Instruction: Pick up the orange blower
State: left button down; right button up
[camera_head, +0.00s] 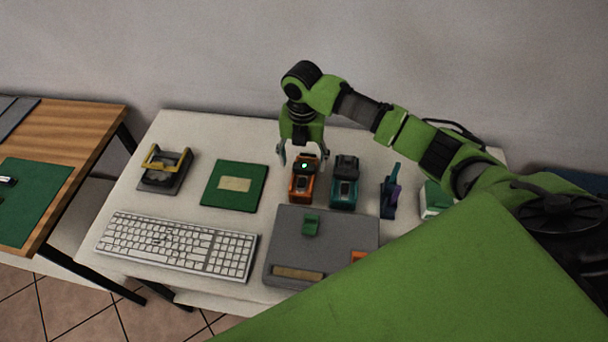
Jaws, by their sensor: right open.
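The orange blower (303,183) is a small orange and black device standing on the white table, just behind a grey board. A green-white light shows on its top. My right gripper (302,160) points down over it, with its fingers spread to either side of the blower's top and rear. I cannot tell whether the fingers touch it. A similar teal device (344,187) stands close on its right, with a narrow gap between. My left gripper is not in view.
On the white table (135,195) are a keyboard (180,246), a green book (235,186), a yellow and black tape dispenser (166,167), the grey board (330,245) and a blue-purple item (390,192). My green arm covers the right side. A wall stands behind.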

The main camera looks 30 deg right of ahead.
aim_at(304, 168)
jog(key=f, duration=0.1)
jog(key=f+p, duration=0.1)
jog(key=f, duration=0.1)
jog(key=shift+s+f, duration=0.3)
jog(key=shift+d+f, duration=0.1)
jog(key=shift+f, duration=0.3)
jog(key=shift+w+f, duration=0.1)
jog(key=shift+f, duration=0.1)
jog(key=c, duration=1.4)
jog(key=shift+r, duration=0.1)
jog(key=shift+c, duration=0.2)
jog(key=shift+r, duration=0.1)
